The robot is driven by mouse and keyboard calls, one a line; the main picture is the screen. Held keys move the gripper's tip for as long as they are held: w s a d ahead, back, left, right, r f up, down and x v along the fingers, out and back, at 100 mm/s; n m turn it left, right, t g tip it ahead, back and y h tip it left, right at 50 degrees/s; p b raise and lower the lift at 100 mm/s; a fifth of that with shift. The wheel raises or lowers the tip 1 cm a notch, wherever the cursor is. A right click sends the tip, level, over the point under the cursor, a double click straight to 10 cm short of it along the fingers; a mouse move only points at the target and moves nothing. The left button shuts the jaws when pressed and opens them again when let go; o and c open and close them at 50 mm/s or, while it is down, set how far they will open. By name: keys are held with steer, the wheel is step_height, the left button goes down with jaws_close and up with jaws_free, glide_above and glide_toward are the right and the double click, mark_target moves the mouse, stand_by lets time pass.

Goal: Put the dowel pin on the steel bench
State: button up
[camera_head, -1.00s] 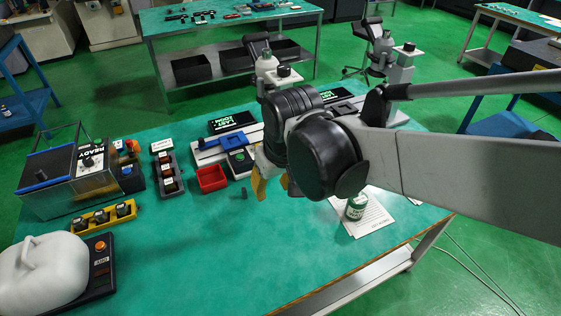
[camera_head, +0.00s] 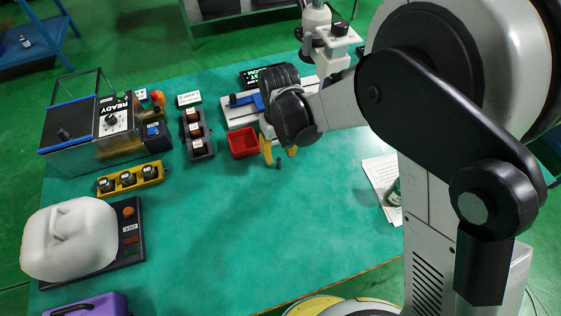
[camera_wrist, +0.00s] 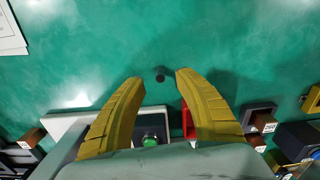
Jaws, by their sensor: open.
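The dowel pin (camera_head: 279,163) is a small dark cylinder on the green top of the near workbench (camera_head: 215,240). It also shows in the wrist view (camera_wrist: 160,76), seen nearly end-on. My gripper (camera_head: 280,152) is open and empty, with its yellow fingers pointing down above the pin. In the wrist view my gripper's two fingertips (camera_wrist: 159,80) lie on either side of the pin in the picture, and no contact shows. A metal-framed bench (camera_head: 230,35) stands at the back; only its lower part is in view, and I cannot tell whether it is the steel bench.
A red tray (camera_head: 243,143) and a dark rack (camera_head: 196,134) stand left of my gripper. A blue-and-white fixture (camera_head: 240,112) is behind. A yellow holder (camera_head: 132,179), a READY box (camera_head: 75,140) and a white-domed unit (camera_head: 70,240) are at left. The front middle is clear.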

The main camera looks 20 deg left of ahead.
mark_target(279, 159)
steer(key=f+b, duration=0.1)
steer(key=f, duration=0.1)
steer(key=f+b, duration=0.1)
steer(key=f, duration=0.2)
steer(key=shift+w+a+f+b, duration=0.2)
steer(key=shift+b, duration=0.1)
steer(key=shift+r, duration=0.1)
steer(key=shift+c, duration=0.4)
jaws_close()
